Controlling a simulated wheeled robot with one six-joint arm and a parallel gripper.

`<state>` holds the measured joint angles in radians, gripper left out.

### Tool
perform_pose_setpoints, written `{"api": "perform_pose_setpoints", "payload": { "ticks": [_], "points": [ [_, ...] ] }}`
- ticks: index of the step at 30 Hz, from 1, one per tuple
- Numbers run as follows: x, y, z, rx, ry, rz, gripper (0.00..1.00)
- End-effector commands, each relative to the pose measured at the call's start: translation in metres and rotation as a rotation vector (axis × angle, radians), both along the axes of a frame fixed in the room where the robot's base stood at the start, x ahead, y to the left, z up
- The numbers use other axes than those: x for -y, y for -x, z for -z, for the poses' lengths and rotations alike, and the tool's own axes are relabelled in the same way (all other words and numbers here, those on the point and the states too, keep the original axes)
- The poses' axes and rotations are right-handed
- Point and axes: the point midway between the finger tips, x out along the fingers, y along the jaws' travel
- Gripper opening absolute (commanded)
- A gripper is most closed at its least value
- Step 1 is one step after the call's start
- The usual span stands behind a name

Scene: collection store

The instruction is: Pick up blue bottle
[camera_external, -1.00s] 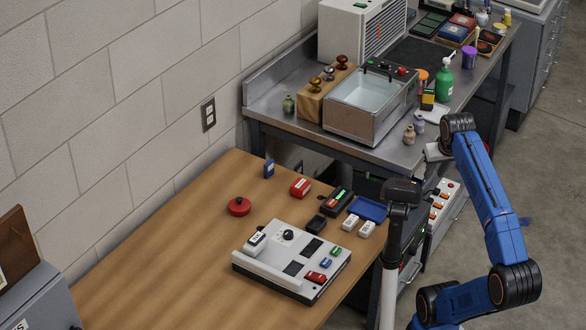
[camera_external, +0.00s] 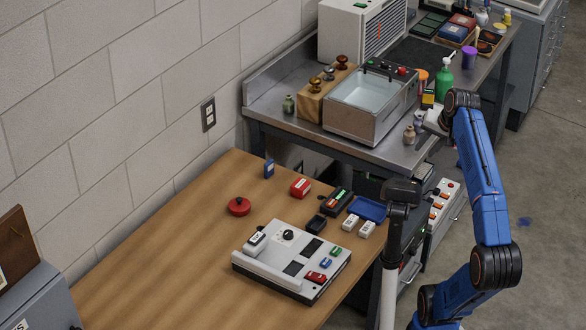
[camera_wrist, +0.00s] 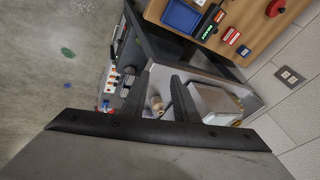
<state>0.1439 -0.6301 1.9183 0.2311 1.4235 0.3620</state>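A small pale blue-violet bottle (camera_external: 419,118) stands near the right edge of the steel bench, in front of the basin, partly close against my gripper. A beige-grey bottle (camera_external: 409,135) stands just left of it. My gripper (camera_external: 434,121) is at the bench edge, right beside these bottles; its fingers are hard to make out there. In the wrist view, my gripper (camera_wrist: 163,76) has its two dark fingers apart. A small pale bottle (camera_wrist: 157,103) shows in the gap between them; I cannot tell which bottle it is, or any contact.
The metal basin (camera_external: 352,122) stands left of the bottles. A green bottle (camera_external: 444,83) stands behind my gripper.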

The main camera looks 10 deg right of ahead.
Motion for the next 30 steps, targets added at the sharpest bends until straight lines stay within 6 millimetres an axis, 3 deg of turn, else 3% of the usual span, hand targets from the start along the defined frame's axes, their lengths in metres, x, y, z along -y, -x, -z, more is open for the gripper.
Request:
{"api": "perform_pose_setpoints", "payload": {
  "ticks": [10, 18, 24, 30],
  "points": [
    [0.007, -0.069, 0.007, -0.043, -0.578, 0.626, 0.27],
    [0.052, -0.125, -0.002, -0.114, -1.141, 1.16, 0.27],
    [0.087, -0.147, -0.009, -0.162, -1.447, 1.402, 0.27],
    [0.112, -0.157, -0.013, -0.196, -1.64, 1.535, 0.27]
  ]
}}
